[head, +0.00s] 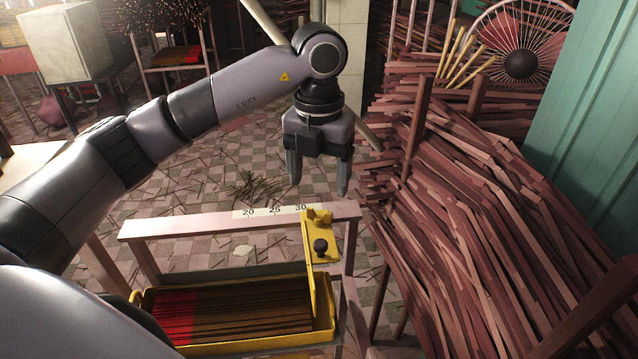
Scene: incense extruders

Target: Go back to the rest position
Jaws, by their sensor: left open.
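My left gripper (318,190) hangs above the far end of the wooden stand, fingers pointing down, open with nothing between them. My left arm reaches in from the left. The yellow tray (240,349) sits below and nearer, holding incense sticks (235,312) with red ends at the left. A yellow stop plate (319,238) with a black knob stands upright at the tray's right end, just below the gripper and apart from it. My right gripper is not in view.
A wooden rail (190,225) with a 20, 25, 30 scale crosses behind the tray. Large stacks of reddish wood sticks (480,220) fill the right side. A fan (522,64) stands at the back right. The tiled floor (205,180) has scattered sticks.

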